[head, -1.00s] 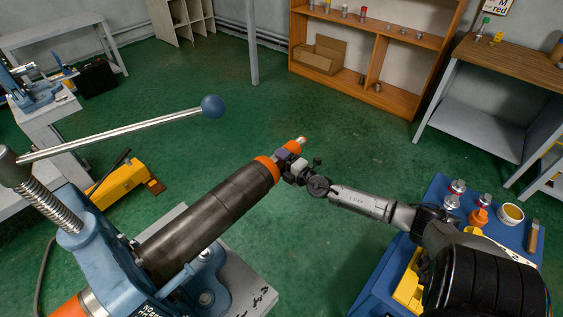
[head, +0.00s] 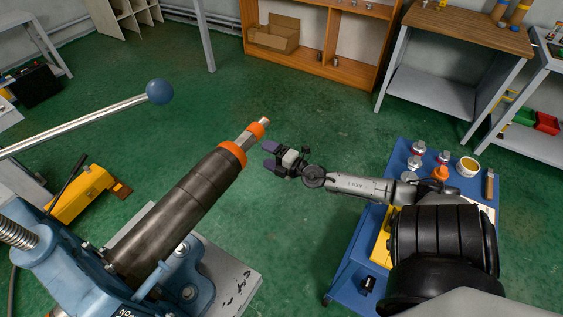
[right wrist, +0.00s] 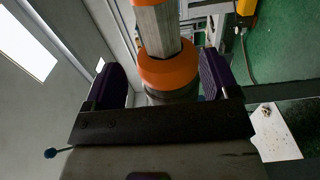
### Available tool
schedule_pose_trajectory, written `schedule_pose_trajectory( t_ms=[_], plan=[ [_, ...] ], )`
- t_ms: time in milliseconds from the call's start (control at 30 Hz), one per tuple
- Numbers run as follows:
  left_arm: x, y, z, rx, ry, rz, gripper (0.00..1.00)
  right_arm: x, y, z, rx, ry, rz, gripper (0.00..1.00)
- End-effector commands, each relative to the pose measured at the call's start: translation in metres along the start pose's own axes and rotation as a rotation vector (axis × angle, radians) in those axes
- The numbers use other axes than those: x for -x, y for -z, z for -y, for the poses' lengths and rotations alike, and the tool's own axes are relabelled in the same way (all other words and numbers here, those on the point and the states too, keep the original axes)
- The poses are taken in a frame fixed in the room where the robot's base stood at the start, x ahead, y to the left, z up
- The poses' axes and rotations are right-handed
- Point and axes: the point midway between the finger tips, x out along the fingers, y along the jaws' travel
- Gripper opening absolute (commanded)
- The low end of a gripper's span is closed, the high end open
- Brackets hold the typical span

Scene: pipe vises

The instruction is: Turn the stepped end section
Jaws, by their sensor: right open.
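A dark pipe (head: 185,215) slants up from the blue vise (head: 75,270). Its stepped end section (head: 250,137) has bare metal between orange bands. My right gripper (head: 269,155), with purple finger pads, is open and empty, just right of the end section with a small gap showing. In the right wrist view, the end section's metal step (right wrist: 158,30) and an orange band (right wrist: 168,68) appear between the two spread fingers of the right gripper (right wrist: 162,82). I see no contact there. My left gripper is not in view.
The vise's long lever with a blue ball (head: 159,92) reaches in from the left. A blue cart (head: 350,275) with small jars stands under my right arm. A yellow tool (head: 80,195) lies on the floor left. Green floor beyond the pipe is clear.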

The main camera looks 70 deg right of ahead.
Motion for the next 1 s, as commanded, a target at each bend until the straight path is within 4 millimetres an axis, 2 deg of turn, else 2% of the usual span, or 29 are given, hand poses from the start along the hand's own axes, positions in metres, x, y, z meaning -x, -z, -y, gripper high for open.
schedule_pose_trajectory(
  t_ms=[33, 200, 400, 1000],
  plan=[
    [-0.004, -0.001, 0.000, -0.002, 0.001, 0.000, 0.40, 0.009, 0.000, 0.004, -0.002, 0.003, 0.000, 0.81],
    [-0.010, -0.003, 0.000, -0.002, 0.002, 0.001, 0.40, 0.030, 0.000, 0.004, -0.002, 0.003, 0.000, 0.81],
    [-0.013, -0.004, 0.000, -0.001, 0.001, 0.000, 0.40, 0.044, 0.000, 0.002, 0.000, 0.001, 0.000, 0.81],
    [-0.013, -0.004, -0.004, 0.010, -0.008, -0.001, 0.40, 0.047, 0.000, 0.001, 0.000, 0.001, 0.000, 0.81]
  ],
)
